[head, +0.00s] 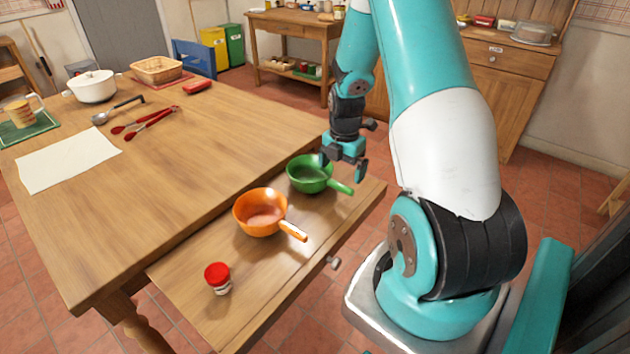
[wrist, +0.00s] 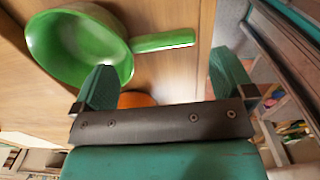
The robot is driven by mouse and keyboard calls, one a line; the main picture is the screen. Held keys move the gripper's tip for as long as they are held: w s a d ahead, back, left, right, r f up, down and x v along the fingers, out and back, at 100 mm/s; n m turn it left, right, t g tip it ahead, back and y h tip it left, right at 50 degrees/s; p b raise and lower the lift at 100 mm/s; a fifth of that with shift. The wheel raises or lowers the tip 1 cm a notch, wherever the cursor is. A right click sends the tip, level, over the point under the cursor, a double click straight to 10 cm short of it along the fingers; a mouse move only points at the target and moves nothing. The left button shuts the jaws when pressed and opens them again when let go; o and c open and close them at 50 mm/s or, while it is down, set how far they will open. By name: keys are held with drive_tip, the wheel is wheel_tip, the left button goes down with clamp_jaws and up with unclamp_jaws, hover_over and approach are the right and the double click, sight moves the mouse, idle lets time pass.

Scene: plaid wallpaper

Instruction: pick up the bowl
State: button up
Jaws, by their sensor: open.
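A green bowl with a handle (head: 308,174) sits on the pulled-out board (head: 255,275) of the table. An orange bowl with a handle (head: 260,214) sits beside it, nearer the middle of the board. My gripper (head: 343,167) is open and empty, above and beside the green bowl on its right, near its handle. In the wrist view, the green bowl (wrist: 72,48) shows at the upper left, its handle reaching across beyond the fingers (wrist: 165,78). A strip of the orange bowl (wrist: 137,99) shows between the fingers, mostly hidden.
A red-lidded jar (head: 217,278) stands on the board's near left. The table (head: 200,135) holds a white pot (head: 93,87), a basket (head: 158,69), a ladle, red tongs (head: 148,122), a white sheet (head: 68,158) and a mug. The table's middle is clear.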

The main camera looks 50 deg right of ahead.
sight(339, 184)
wheel_tip(339, 184, down, 5)
drive_tip(key=shift+a+r, duration=0.1)
drive_tip(key=shift+a, duration=0.05)
drive_tip(key=shift+w, duration=0.1)
drive_tip(key=c, duration=0.9)
drive_tip(key=shift+o, duration=0.2)
drive_tip(key=shift+r, duration=0.1)
